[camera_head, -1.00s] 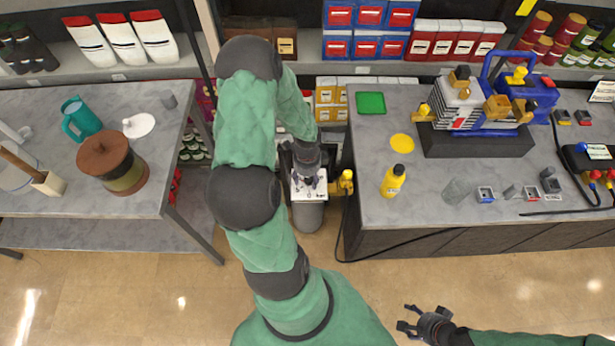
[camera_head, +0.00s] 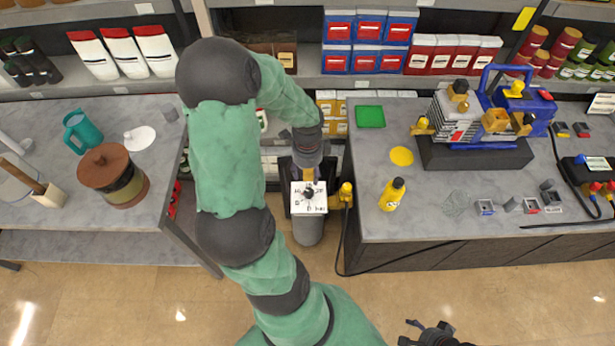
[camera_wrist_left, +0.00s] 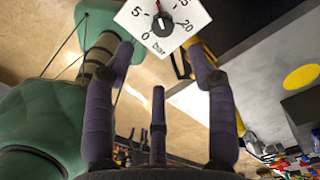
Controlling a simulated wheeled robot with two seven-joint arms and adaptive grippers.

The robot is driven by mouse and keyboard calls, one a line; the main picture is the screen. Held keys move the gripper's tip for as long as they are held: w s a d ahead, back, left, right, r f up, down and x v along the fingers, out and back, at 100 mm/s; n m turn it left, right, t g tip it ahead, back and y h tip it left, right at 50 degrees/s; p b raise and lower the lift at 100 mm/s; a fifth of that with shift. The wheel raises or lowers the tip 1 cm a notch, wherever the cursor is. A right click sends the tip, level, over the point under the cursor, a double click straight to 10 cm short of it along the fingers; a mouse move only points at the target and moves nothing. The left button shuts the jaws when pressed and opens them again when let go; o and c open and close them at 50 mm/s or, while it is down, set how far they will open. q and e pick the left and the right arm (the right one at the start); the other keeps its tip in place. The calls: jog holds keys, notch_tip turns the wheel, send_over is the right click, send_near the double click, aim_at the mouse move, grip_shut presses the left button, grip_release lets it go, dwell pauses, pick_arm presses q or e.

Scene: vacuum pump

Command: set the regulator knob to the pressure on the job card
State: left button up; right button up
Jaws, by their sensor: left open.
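The regulator knob (camera_head: 308,193) is dark and sits in the middle of a white dial plate (camera_head: 298,204) on a grey post between the two benches. In the left wrist view the knob (camera_wrist_left: 163,24) has a red mark on top, and the dial around it reads 0, 5, 20 and "bar"; the top is cut off. My left gripper (camera_head: 309,163) is behind the dial, apart from the knob. Its three fingers (camera_wrist_left: 165,68) are spread and empty. My right gripper (camera_head: 430,334) is cut off at the bottom edge. I cannot identify the job card with certainty.
A yellow fitting (camera_head: 346,195) joins the dial's right side. The right bench (camera_head: 450,225) carries a yellow bottle (camera_head: 392,194) and a blue pump (camera_head: 525,108). The left bench (camera_head: 60,215) holds a teal mug (camera_head: 82,130) and a brown-lidded jar (camera_head: 113,175).

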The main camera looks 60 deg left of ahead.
aim_at(309, 191)
pick_arm(q)
jog(key=shift+r, duration=0.2)
jog(key=f+n+b, duration=0.1)
jog(key=f+n, duration=0.3)
jog(key=n, duration=0.1)
jog(key=f+n+b, duration=0.2)
jog(key=f+n, duration=0.2)
jog(key=n, duration=0.2)
jog(key=f+n+b, duration=0.1)
jog(key=f+n, duration=0.3)
jog(key=n, duration=0.1)
jog(key=shift+w+d, duration=0.1)
jog(key=shift+w, duration=0.1)
dwell(0.3)
jog(key=shift+r, duration=0.1)
grip_shut()
